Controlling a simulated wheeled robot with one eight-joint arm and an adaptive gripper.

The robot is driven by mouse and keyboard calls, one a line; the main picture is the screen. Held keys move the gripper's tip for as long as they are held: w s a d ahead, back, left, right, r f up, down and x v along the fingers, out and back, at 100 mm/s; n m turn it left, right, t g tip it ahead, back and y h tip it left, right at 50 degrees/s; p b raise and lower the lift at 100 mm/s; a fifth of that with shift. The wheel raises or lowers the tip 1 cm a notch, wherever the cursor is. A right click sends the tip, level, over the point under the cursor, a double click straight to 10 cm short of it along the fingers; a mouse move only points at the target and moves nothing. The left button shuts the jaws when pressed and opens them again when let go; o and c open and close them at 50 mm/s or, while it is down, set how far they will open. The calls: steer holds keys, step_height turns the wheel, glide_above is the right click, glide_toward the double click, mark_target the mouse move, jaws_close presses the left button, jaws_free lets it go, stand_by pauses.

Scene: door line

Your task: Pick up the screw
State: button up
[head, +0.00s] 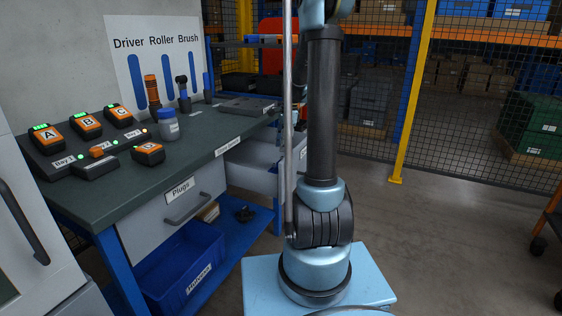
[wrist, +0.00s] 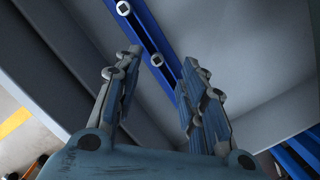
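In the wrist view, two pale round heads with dark square centres, which look like screws, sit along a blue strip (wrist: 145,33). One head (wrist: 124,7) is at the top edge, and the other screw head (wrist: 157,60) lies between my fingertips as seen from the wrist. My gripper (wrist: 163,57) is open, with its fingers apart and nothing held. It points down into a grey drawer, and I cannot tell its height above the strip. The right finger covers the strip's lower end. In the head view, an open drawer (head: 262,178) shows behind my arm; my gripper is hidden there.
The workbench top (head: 190,160) holds lettered orange battery packs (head: 85,122), a blue-lidded jar (head: 168,125) and upright tools. A shut drawer marked Plugs (head: 180,205) and a blue bin (head: 180,270) are below. Grey drawer walls stand close around my fingers.

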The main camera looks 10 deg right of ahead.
mark_target(282, 157)
steer(key=shift+s+a+f, duration=0.1)
steer(key=shift+a+f, duration=0.1)
steer(key=shift+f, duration=1.45)
steer(key=shift+s+a+f, duration=0.1)
steer(key=shift+a+f, duration=0.05)
steer(key=shift+f, duration=1.45)
steer(key=shift+o, duration=1)
steer(key=c, duration=0.4)
steer(key=shift+c, duration=1.6)
